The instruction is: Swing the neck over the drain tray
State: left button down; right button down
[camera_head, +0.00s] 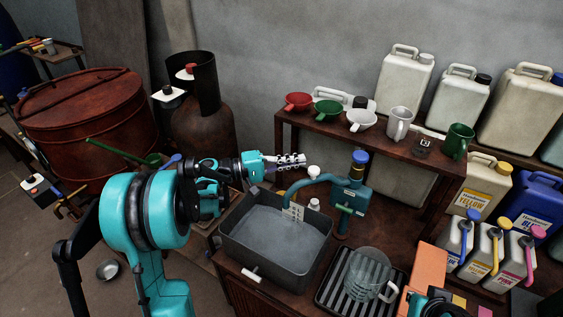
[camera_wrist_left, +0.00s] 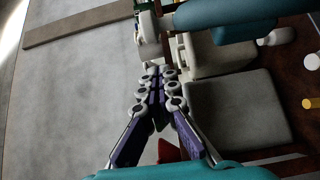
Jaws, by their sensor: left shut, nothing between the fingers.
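The teal neck (camera_head: 315,180) arches left from the teal tap body (camera_head: 350,197), which has a blue cap. Its free end hangs over the grey basin (camera_head: 240,245), near a small white tag. The dark ribbed drain tray (camera_head: 335,290) lies right of the basin, with a clear jug (camera_head: 368,275) standing on it. My left gripper (camera_head: 300,161) is shut and empty, above and behind the neck's bend, apparently apart from it. In the left wrist view its fingers (camera_wrist_left: 158,75) are together, and a teal tube, apparently the neck (camera_wrist_left: 230,14), crosses the top.
A wooden shelf (camera_head: 390,150) behind holds funnels and mugs. Large canisters stand along the wall. Small bottles with coloured spouts (camera_head: 490,250) stand at the right. A teal and black part of mine shows at the bottom right, without visible fingers.

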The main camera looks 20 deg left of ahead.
pick_arm(q)
jog(key=shift+s+d, duration=0.8)
jog(key=shift+s, duration=0.05)
pick_arm(e)
jog(key=shift+s+f, duration=0.1)
jog(key=shift+f, duration=0.2)
pick_arm(q)
jog(key=shift+s, duration=0.15)
